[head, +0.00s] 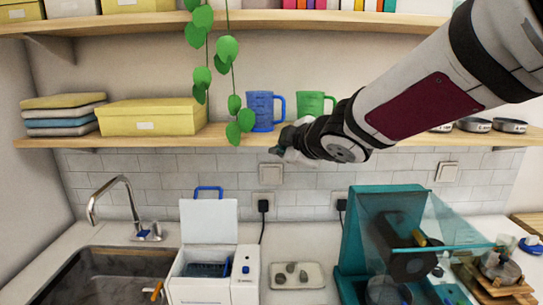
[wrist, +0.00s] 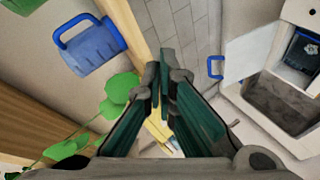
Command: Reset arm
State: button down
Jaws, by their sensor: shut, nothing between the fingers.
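My gripper (head: 280,148) is in the middle of the head view, at the end of my arm, which reaches in from the upper right. It is just in front of the lower shelf's front edge, below the blue jug. In the wrist view my gripper (wrist: 160,75) has its dark green fingers together with nothing between them. Part of the gripper is hidden behind my own wrist in the head view.
A blue jug (head: 260,110) and a green jug (head: 312,103) stand on the lower shelf (head: 200,138). A trailing plant (head: 228,48) hangs close to my gripper's left. Below are an open white appliance (head: 208,222) and a teal machine (head: 352,235).

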jog(key=s+d+m+g+h, duration=0.2)
jog(key=s+d+m+h, duration=0.5)
jog(key=s+d+m, duration=0.85)
jog(key=s+d+f+m+g, duration=0.1)
jog(key=s+d+f+g, duration=0.1)
jog(key=s, duration=0.6)
jog(key=s+d+f+m+g+y, duration=0.1)
jog(key=s+f+g, duration=0.1)
jog(key=s+f, duration=0.3)
jog(key=s, duration=0.4)
jog(key=shift+d, duration=0.4)
jog(key=shift+w, duration=0.1)
